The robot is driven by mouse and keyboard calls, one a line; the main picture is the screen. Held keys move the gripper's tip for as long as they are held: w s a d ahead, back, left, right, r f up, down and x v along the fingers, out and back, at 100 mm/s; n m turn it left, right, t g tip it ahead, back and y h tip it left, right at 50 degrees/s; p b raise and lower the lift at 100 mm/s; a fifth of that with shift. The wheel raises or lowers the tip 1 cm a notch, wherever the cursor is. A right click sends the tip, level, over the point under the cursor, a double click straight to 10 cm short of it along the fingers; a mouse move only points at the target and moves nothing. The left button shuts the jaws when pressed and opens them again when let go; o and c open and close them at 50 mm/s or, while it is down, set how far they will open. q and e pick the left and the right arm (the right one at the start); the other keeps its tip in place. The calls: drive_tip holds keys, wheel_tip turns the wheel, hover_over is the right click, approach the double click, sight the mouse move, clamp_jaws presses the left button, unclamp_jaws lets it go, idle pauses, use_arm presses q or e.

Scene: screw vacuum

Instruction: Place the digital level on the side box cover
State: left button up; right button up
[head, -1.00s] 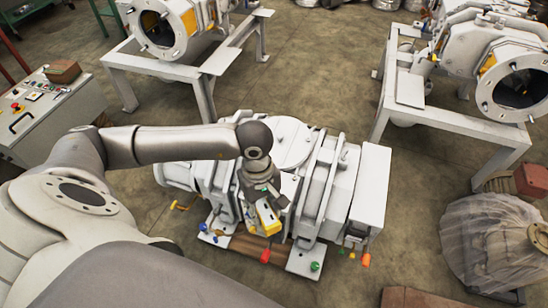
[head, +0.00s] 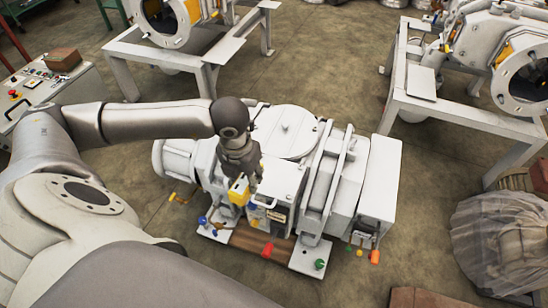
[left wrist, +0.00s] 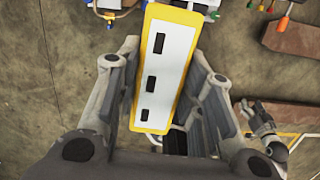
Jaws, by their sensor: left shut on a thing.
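The digital level (head: 238,191), a yellow and white bar, is held by my left gripper (head: 243,178) above the front left part of the pump. In the left wrist view the level (left wrist: 165,68) lies lengthwise between the two fingers of the left gripper (left wrist: 160,95), its white face with dark slots towards the camera. A box (head: 278,190) with a light top is on the pump's front, just right of the level. A larger white box (head: 376,180) is at its right end. I cannot tell which bears the side box cover. A grey jointed part (left wrist: 265,130), likely my right gripper, shows partly.
Coloured knobs, red (head: 267,251), green (head: 320,264) and orange (head: 375,257), stick out at the pump's front. Metal stands (head: 425,85) with other pumps are behind. A wrapped object (head: 500,240) stands at right. A control panel (head: 40,90) is at left.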

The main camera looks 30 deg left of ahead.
use_arm(q)
drive_tip(key=n, duration=0.1)
drive_tip(key=a+n+b, duration=0.1)
drive_tip(key=n, duration=0.2)
drive_tip(key=shift+w+a+f+n+y, duration=0.2)
drive_tip(key=shift+w+f+n+y, duration=0.1)
drive_tip(key=shift+f, duration=0.1)
drive_tip(key=w+f+n+b, duration=0.2)
drive_tip(key=w+f+n, duration=0.1)
drive_tip(key=w+n, duration=0.1)
drive_tip(key=w+f+n+g+b, duration=0.1)
drive_tip(key=w+f+n, duration=0.2)
drive_tip(key=w+n, duration=0.1)
drive_tip(key=w+f+n+b, duration=0.2)
drive_tip(key=w+f+n, duration=0.1)
drive_tip(key=w+n, duration=0.2)
drive_tip(key=shift+a+f+n+g+y+b, duration=0.3)
drive_tip(key=shift+n+g+b, duration=0.1)
drive_tip(key=shift+n, duration=0.3)
drive_tip(key=shift+w+f, duration=0.4)
drive_tip(key=shift+w, duration=0.05)
drive_tip(key=shift+w+d+f+b, duration=0.1)
drive_tip(key=shift+f+b, duration=0.25)
drive_tip(key=shift+f, duration=1.25)
use_arm(e)
drive_tip(key=w+r+t, duration=0.1)
drive_tip(key=w+r, duration=0.5)
drive_tip(key=r, duration=0.5)
drive_tip(key=shift+w+a, duration=0.15)
drive_tip(key=shift+a, duration=0.25)
